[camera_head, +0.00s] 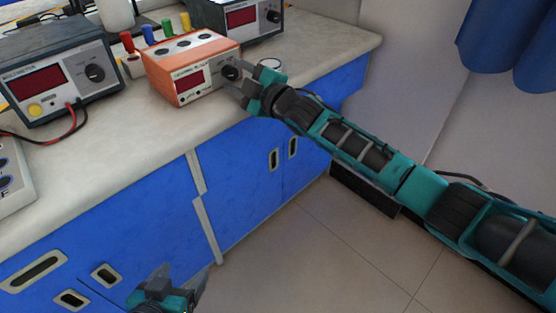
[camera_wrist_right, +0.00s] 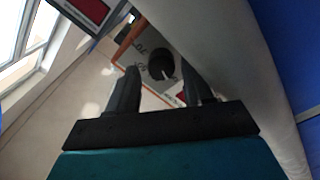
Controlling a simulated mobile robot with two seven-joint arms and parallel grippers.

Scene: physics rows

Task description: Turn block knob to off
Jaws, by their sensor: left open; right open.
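The orange block (camera_head: 192,66) with a white front panel sits on the bench, with a red display and a black knob (camera_head: 230,73) at the right of its front. In the right wrist view the knob (camera_wrist_right: 161,64) shows a pale pointer line and lies between and beyond the fingers. My right gripper (camera_head: 240,80) is open at the block's front right, its fingers to either side of the knob; contact cannot be told. It also shows in the right wrist view (camera_wrist_right: 160,90). My left gripper (camera_head: 172,280) is open and empty, low in front of the blue cabinets.
A dark multimeter (camera_head: 60,75) with red and black leads stands left of the block. Another dark meter (camera_head: 240,18) stands behind it. Coloured posts rise behind the block. The bench top (camera_head: 325,48) is clear to the right; blue cabinets (camera_head: 235,160) stand below.

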